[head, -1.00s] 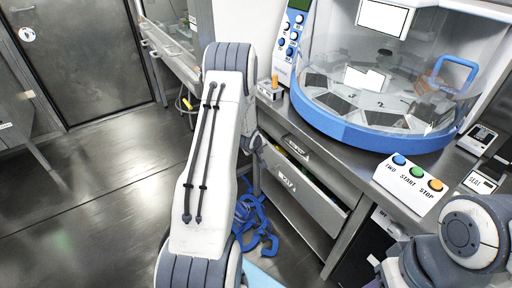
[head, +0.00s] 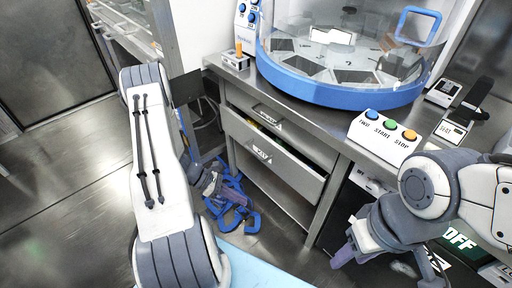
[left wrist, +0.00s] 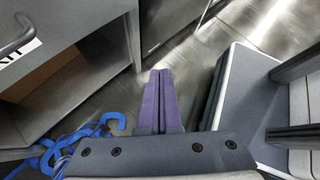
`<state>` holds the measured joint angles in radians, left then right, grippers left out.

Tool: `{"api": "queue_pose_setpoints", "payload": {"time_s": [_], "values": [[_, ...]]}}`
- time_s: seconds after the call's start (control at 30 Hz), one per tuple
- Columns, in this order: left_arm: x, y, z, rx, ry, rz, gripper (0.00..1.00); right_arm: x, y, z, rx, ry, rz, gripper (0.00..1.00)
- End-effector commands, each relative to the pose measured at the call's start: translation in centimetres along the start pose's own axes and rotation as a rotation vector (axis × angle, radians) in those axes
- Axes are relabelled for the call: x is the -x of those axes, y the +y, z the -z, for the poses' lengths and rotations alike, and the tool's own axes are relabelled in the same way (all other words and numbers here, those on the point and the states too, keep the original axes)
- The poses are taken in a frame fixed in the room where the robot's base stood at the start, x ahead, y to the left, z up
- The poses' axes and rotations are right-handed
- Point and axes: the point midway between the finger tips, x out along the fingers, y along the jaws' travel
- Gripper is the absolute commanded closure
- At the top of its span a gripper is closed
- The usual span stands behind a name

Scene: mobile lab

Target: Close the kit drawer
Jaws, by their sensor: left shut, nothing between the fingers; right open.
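The kit drawer (head: 290,172) is the lower drawer under the bench in the head view. It stands partly pulled out, with some yellow and green contents showing behind its front. Its handle and label also show at the upper left of the left wrist view (left wrist: 22,45).
Another drawer (head: 266,112) sits above. Blue cable or straps (head: 232,204) lie on the floor near my left gripper. A blue-rimmed round machine (head: 345,92) and a button box (head: 384,136) stand on the bench. Floor at the left is clear.

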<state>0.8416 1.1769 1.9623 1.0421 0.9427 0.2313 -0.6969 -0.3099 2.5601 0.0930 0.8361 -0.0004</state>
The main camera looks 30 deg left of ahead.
Motion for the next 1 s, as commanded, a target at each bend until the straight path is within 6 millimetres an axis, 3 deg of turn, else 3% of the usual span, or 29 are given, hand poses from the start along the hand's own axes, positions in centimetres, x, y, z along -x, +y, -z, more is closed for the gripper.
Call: {"api": "queue_pose_setpoints", "payload": {"time_s": [0.07,0.23,0.4,0.5,0.67,1.0], "values": [[-0.3,2.5,-1.4,0.062,-0.223,-0.147,1.0,-1.3,0.1,-0.1,0.0,0.0,0.0,0.53],[3.5,8.3,-2.8,0.093,-0.545,-0.512,1.0,-2.4,0.2,-0.1,0.0,0.0,0.0,0.53],[7.0,11.0,-2.3,0.079,-0.662,-0.746,1.0,-2.8,0.2,-0.1,0.0,0.0,0.0,0.53],[7.7,11.6,-2.3,0.073,-0.678,-0.79,1.0,-2.9,0.2,-0.1,0.0,0.0,0.0,0.53],[6.7,12.8,-3.3,0.069,-0.679,-0.789,1.0,-3.1,0.2,-0.2,0.0,0.0,0.0,0.53],[2.9,17.7,-7.2,0.068,-0.679,-0.786,1.0,-3.9,0.3,-0.2,0.0,0.0,0.0,0.53]]}}
